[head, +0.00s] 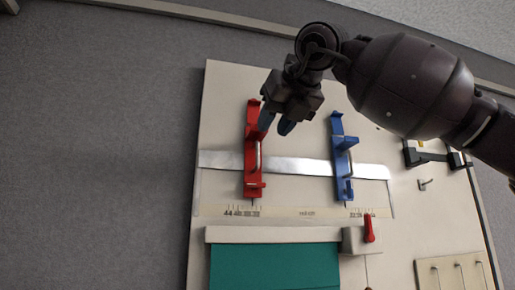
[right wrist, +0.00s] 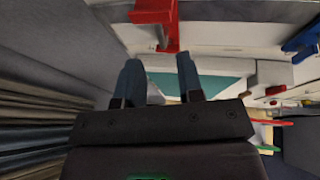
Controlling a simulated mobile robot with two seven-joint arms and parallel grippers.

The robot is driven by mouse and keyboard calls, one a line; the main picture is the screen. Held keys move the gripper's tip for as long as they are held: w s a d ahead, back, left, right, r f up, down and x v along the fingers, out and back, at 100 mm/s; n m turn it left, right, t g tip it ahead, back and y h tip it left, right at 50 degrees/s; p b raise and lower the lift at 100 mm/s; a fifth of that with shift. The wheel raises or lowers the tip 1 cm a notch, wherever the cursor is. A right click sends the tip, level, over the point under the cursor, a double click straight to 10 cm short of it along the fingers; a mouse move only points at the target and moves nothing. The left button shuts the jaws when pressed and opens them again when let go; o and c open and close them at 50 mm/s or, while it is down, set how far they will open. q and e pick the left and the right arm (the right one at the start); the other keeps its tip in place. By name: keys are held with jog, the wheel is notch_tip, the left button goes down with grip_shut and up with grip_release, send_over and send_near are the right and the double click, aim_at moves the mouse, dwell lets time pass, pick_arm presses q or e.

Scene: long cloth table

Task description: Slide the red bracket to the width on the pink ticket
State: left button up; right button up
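The red bracket (head: 253,150) sits across a silver rail (head: 220,160) on the left of a pale board. Its lower end is above the left part of a printed number scale (head: 300,211). My right gripper (head: 277,124) is just right of the bracket's upper part, with its two blue fingertips apart. In the right wrist view the red bracket (right wrist: 156,22) shows beyond the open fingers (right wrist: 158,72), with nothing between them. Whether a finger touches the bracket I cannot tell. I cannot make out a pink ticket in either view. My left gripper is not in view.
A blue bracket (head: 342,155) stands on the same rail to the right. Below are a green sheet (head: 275,266) and a red lever (head: 368,228) on a pale block. Black-and-white fittings (head: 430,155) and a small hook (head: 425,184) are at the right.

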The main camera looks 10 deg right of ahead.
aim_at(258, 148)
jog(key=p+x, duration=0.1)
jog(key=x, duration=0.7)
jog(key=shift+w+p, duration=0.15)
jog(key=shift+p, duration=0.2)
jog(key=shift+a, duration=0.1)
grip_shut()
